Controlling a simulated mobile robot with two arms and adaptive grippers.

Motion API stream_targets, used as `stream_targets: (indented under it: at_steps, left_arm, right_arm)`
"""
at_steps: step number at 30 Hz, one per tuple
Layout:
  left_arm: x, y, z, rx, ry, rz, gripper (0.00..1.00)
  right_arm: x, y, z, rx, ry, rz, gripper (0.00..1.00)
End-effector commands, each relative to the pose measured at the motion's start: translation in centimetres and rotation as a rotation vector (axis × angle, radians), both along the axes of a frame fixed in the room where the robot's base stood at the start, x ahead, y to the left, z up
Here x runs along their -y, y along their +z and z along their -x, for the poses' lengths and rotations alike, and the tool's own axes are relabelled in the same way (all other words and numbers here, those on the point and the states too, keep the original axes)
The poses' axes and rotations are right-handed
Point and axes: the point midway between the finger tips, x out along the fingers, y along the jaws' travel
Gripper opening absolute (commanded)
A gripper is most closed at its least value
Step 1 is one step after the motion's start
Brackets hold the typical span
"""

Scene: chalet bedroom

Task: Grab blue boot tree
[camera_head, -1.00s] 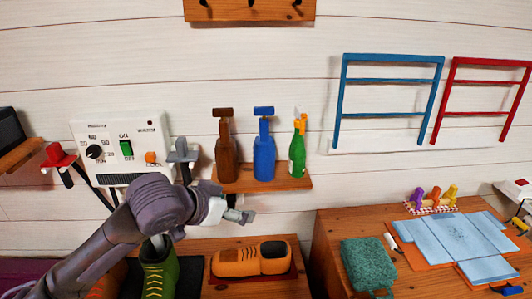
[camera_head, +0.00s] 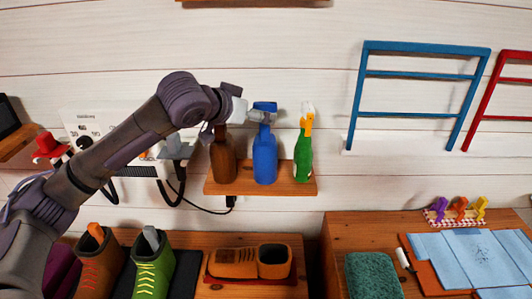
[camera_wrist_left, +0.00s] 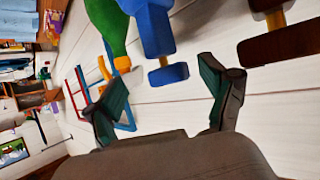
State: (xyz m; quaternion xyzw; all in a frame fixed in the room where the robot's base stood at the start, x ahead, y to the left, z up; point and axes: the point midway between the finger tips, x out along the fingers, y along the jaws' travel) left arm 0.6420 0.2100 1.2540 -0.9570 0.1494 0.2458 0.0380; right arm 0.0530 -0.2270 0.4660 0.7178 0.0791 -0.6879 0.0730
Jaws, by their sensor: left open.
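My right gripper is not in view.
A white control box (camera_head: 100,125) is on the wall at left. A blue rack (camera_head: 415,75) hangs at right. A table (camera_head: 345,225) with a green towel (camera_head: 372,275) stands at lower right.

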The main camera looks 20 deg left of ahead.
Motion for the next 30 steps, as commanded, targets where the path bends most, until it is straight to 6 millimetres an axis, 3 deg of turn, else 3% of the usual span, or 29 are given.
stream_targets:
  at_steps: [6, 9, 15, 22, 30]
  left_arm:
    - [0.5, -0.4, -1.6, -0.002, 0.001, 0.000, 0.83]
    - [1.1, -0.8, -3.0, -0.001, 0.000, 0.000, 0.83]
    - [1.6, -2.1, -4.8, 0.000, 0.000, -0.001, 0.83]
    - [1.7, -2.4, -4.9, 0.001, 0.000, -0.001, 0.83]
    - [1.7, -2.4, -4.9, 0.001, 0.000, -0.001, 0.39]
  right_arm:
    - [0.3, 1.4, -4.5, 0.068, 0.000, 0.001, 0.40]
    - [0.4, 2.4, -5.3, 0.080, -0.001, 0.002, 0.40]
    - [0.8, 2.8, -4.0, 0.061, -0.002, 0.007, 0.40]
    - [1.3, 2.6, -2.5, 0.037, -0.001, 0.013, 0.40]
    - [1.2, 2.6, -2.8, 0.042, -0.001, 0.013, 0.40]
